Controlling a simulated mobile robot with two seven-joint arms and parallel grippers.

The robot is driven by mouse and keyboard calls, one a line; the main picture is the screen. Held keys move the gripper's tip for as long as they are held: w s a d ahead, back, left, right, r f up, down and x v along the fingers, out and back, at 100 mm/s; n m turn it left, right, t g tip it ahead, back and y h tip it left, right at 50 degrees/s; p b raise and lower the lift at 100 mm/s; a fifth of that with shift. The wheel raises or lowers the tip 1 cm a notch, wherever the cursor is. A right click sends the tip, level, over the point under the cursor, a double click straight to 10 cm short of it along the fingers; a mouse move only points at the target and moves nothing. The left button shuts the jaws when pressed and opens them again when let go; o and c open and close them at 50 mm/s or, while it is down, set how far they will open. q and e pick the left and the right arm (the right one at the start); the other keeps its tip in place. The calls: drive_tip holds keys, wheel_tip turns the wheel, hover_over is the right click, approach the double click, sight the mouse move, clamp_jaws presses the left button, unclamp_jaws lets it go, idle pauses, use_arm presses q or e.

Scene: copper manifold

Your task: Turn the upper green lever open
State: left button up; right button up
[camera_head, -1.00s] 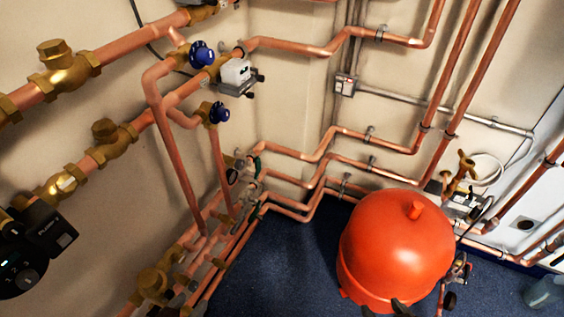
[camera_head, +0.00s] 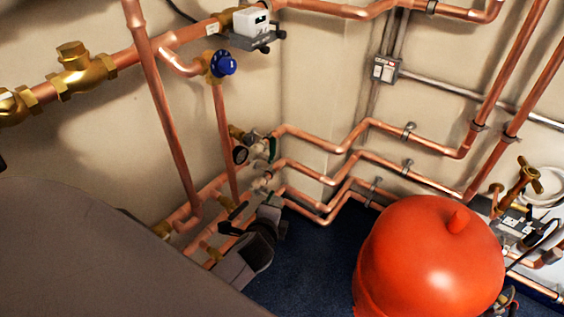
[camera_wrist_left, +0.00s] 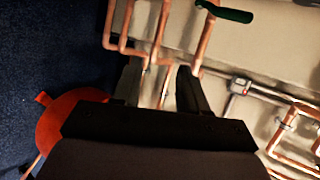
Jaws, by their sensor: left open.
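The upper green lever (camera_head: 272,149) is a small dark green handle on the copper pipe valves in the corner, in the head view. In the wrist view a dark green lever (camera_wrist_left: 224,11) lies across a copper pipe at the top edge, beyond the fingertips; I cannot tell whether it is the upper one. My left gripper (camera_head: 253,214) is below the upper lever in the head view, close to the lower pipes. In the wrist view its two dark fingers (camera_wrist_left: 159,70) stand apart with nothing held between them. My right gripper is not in view.
A blue-knobbed valve (camera_head: 222,64) is above on the left wall. Copper pipes (camera_head: 335,152) run along the back wall. A red tank (camera_head: 430,260) stands at right. Blue floor (camera_head: 305,265) is open between arm and tank.

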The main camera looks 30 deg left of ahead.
sight(274, 147)
use_arm(q)
drive_tip(key=w+a+r+m+y+b, duration=0.1)
drive_tip(key=w+a+m+y+b, duration=0.1)
drive_tip(key=w+m+y+b, duration=0.1)
drive_tip(key=w+a+r+m+y+b, duration=0.1)
drive_tip(key=w+a+m+y+b, duration=0.1)
drive_tip(key=b, duration=0.5)
drive_tip(key=w+a+r+m+y+b, duration=0.2)
drive_tip(key=w+m+y+b, duration=0.3)
drive_tip(key=w, duration=0.3)
drive_tip(key=shift+a+b, duration=0.15)
drive_tip(key=shift+b, duration=0.25)
drive_tip(key=b+x, duration=0.2)
drive_tip(key=x, duration=0.3)
drive_tip(key=shift+w+a, duration=0.25)
drive_tip(key=shift+a, duration=0.05)
drive_tip(key=shift+w+a+b, duration=0.3)
drive_tip(key=shift+a, duration=0.05)
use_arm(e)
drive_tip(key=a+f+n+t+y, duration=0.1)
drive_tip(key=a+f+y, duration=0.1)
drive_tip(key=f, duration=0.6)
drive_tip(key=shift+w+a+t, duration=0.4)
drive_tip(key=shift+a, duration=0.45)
use_arm(q)
drive_tip(key=shift+c, duration=0.2)
clamp_jaws()
